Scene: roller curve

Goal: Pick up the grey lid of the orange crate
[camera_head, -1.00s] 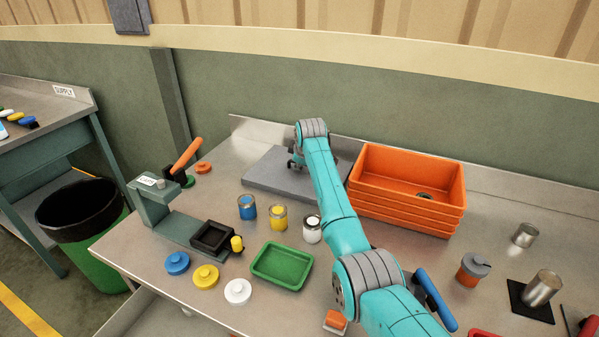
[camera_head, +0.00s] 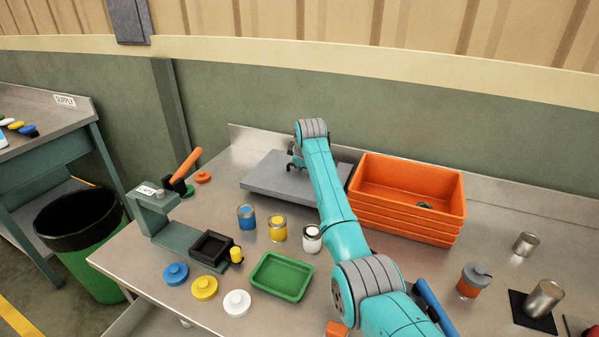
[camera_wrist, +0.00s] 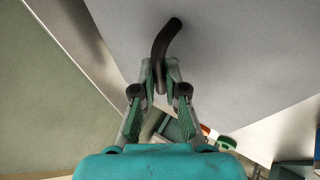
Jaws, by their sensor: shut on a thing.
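The grey lid (camera_head: 268,178) is a flat slab at the back of the steel table, left of the orange crate (camera_head: 408,212). It looks level and slightly above the tabletop, though the gap is hard to see. My gripper (camera_wrist: 159,92) is shut on the lid's dark curved handle (camera_wrist: 166,40), above the lid. In the head view my gripper (camera_head: 292,160) is partly hidden behind my arm, which also covers the lid's right part. The crate is open on top, with a small dark thing (camera_head: 424,206) inside.
Blue, yellow and white cans (camera_head: 279,228) and a green tray (camera_head: 282,277) stand in front of the lid. A press-like stand (camera_head: 160,220) is at left. A grey-topped orange jar (camera_head: 472,280) and metal cans (camera_head: 526,244) are at right. The wall is close behind.

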